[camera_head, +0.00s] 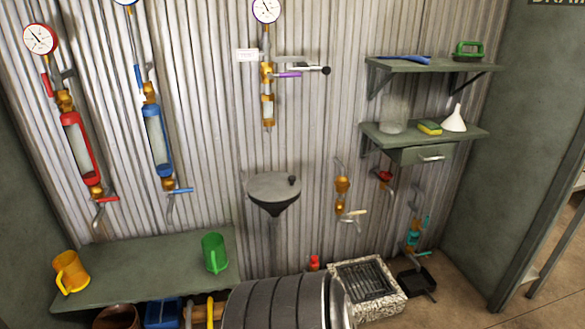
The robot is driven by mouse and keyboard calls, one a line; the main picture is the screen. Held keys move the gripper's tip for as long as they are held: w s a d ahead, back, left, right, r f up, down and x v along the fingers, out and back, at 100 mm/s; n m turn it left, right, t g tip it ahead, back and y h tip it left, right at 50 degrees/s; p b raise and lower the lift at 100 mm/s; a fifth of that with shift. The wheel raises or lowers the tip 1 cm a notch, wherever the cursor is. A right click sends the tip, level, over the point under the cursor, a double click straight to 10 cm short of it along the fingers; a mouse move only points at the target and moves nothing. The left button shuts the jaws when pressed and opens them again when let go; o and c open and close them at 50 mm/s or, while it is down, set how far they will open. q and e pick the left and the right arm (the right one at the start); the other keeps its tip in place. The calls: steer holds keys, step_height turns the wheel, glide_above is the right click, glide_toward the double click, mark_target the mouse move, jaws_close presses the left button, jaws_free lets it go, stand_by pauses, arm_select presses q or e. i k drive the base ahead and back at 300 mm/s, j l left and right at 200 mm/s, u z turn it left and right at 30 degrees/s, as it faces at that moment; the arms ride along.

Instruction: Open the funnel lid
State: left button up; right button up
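The wall-mounted grey funnel (275,206) is in the middle of the head view, in front of the corrugated wall. Its round flat lid (268,187) lies level over the top and looks shut. A small dark knob (292,180) stands on the lid's right side. A pipe runs down from the funnel. Neither of my grippers is in view, so nothing is seen touching the lid.
Gauge pipes with a red sight tube (77,145) and a blue one (157,142) hang at left. A low shelf (140,268) holds a yellow mug (70,272) and a green mug (214,253). Right shelves (405,65) hold tools and a white funnel (454,120). A grated drain (367,283) lies below.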

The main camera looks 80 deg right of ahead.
mark_target(269, 186)
steer(key=z, duration=2.4)
